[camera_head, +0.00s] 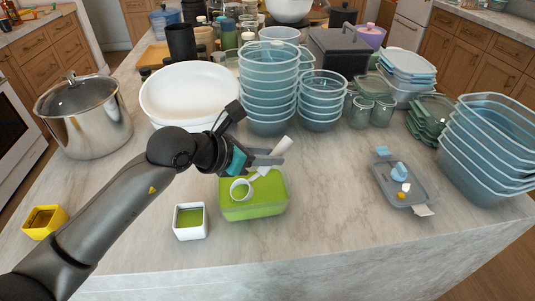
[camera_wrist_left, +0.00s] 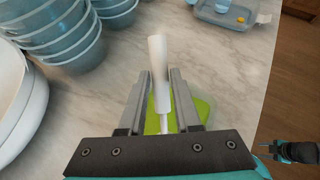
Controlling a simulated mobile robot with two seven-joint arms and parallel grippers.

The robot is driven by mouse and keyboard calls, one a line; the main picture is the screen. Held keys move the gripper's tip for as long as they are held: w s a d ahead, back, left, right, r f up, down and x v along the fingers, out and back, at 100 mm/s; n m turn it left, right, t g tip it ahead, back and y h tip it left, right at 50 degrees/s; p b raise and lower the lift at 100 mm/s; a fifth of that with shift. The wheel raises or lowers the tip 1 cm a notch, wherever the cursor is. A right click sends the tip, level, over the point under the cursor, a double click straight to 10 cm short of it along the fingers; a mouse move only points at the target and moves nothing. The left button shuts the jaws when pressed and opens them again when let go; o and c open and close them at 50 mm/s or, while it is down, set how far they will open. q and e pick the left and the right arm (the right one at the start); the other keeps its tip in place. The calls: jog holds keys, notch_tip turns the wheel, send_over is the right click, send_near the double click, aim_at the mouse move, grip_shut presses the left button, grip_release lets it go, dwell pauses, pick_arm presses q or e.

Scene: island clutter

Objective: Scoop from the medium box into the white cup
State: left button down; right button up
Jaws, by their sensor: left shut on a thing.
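My left gripper (camera_head: 262,161) is shut on the handle of a white scoop (camera_head: 242,190). In the left wrist view the pale handle (camera_wrist_left: 159,75) stands up between the two fingers. The scoop's round head is over the green medium box (camera_head: 253,209), near its left side. I cannot tell whether the head touches the contents. The box also shows behind the fingers in the left wrist view (camera_wrist_left: 203,108). The white cup (camera_head: 190,233) stands just left of the box and has green stuff inside.
A yellow container (camera_head: 45,222) stands at the far left. A steel pot (camera_head: 85,115), a white bowl (camera_head: 190,92) and stacked blue bowls (camera_head: 269,90) stand behind. A grey lid (camera_head: 404,183) with small items lies to the right. The front counter is clear.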

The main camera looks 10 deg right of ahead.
aim_at(282, 142)
pick_arm(q)
jog(key=shift+r, duration=0.1)
jog(key=shift+w+d+r+p, duration=0.2)
jog(key=shift+d+r+p, duration=0.2)
jog(key=shift+r, duration=0.35)
jog(key=shift+w+d+r+p, duration=0.25)
jog(key=shift+d+r+p, duration=0.1)
jog(key=shift+r+p, duration=0.3)
jog(key=shift+w+d+r+p, duration=0.2)
jog(key=shift+d+r+p, duration=0.15)
jog(key=shift+r, duration=0.45)
jog(key=shift+w+d+f+g+y+p, duration=0.15)
jog(key=shift+f+g+y+p, duration=0.35)
jog(key=shift+p, duration=0.65)
jog(key=y+p, duration=0.1)
jog(key=f+g+y+p, duration=0.1)
jog(key=shift+w+d+f+y, duration=0.1)
jog(key=shift+w+d+y, duration=0.05)
jog(key=shift+d+y, duration=0.2)
jog(key=shift+w+d+f+g+y, duration=0.1)
jog(key=shift+d+f+g+y, duration=0.1)
jog(key=shift+f+g+y, duration=0.4)
jog(key=shift+f+y, duration=0.45)
jog(key=shift+f, duration=0.05)
